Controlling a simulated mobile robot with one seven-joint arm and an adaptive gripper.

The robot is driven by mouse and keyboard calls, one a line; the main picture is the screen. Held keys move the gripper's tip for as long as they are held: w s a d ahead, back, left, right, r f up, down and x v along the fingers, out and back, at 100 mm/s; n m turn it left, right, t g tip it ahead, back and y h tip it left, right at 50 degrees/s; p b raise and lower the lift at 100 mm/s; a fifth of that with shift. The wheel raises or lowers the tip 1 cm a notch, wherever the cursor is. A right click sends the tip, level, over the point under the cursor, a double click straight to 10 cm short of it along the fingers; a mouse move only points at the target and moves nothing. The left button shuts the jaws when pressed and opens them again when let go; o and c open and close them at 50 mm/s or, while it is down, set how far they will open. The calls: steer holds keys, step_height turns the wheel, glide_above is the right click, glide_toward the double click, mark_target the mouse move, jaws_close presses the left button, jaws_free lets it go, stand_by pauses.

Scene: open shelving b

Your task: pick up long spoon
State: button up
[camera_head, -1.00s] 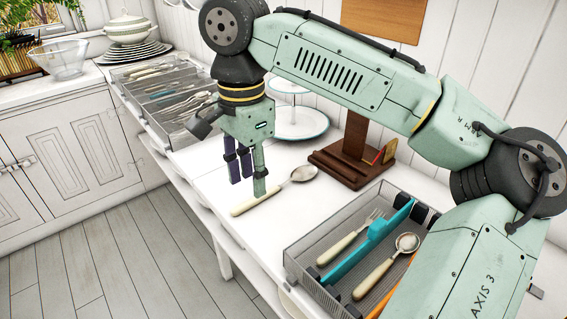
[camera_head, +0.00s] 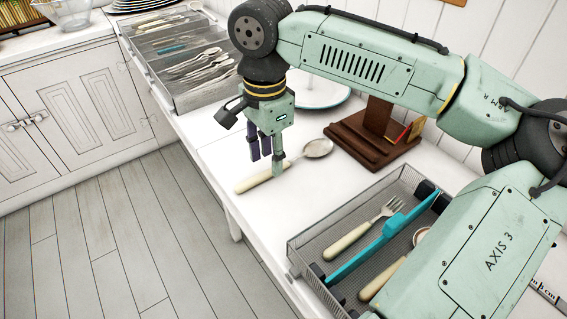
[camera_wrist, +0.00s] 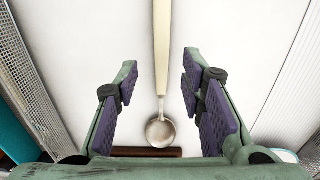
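The long spoon (camera_head: 264,180) lies on the white counter, with a cream handle pointing to the lower left and a metal bowl (camera_head: 318,148) toward the wooden stand. In the wrist view the spoon (camera_wrist: 161,60) runs down the middle, between and beyond the finger pads. My gripper (camera_head: 265,165) points down over the handle, near its bowl end. In the wrist view my gripper (camera_wrist: 160,105) is open, with purple pads on both sides and nothing held between them. The exact height of the fingertips above the spoon is hard to tell.
A mesh tray (camera_head: 300,252) with a fork (camera_head: 362,228), a blue divider and another utensil stands at the front right. A wooden stand (camera_head: 352,143) is behind the bowl. A mesh cutlery organiser (camera_head: 180,100) stands at the back left. Counter around the spoon is clear.

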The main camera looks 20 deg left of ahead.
mark_target(268, 171)
steer(key=shift+a+f, duration=0.1)
steer(key=shift+f, duration=1.45)
steer(key=shift+c, duration=0.2)
jaws_close()
